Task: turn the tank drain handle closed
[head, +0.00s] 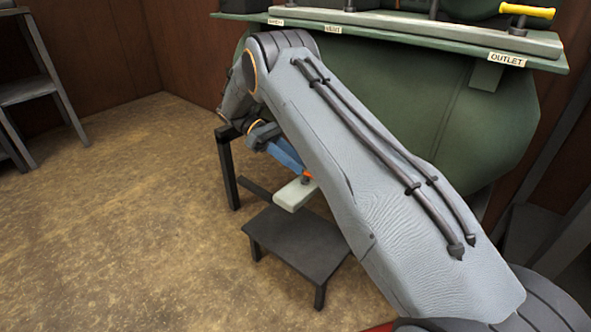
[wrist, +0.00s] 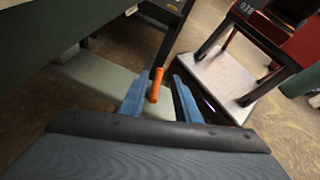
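The drain handle is a small orange lever. In the wrist view the orange handle (wrist: 156,85) stands between the two blue fingers of my gripper (wrist: 160,97), with a gap visible on each side. In the head view only a small orange part (head: 307,175) shows, beside the tips of my gripper (head: 292,162), above a pale block (head: 296,193). My gripper is open. The green tank (head: 440,120) is behind my arm, which hides much of it and most of the drain.
A low black step (head: 295,240) stands below the pale block. A yellow handle (head: 527,11) sits on the tank's top shelf near the OUTLET label (head: 507,60). A red and dark object (wrist: 265,45) stands right in the wrist view.

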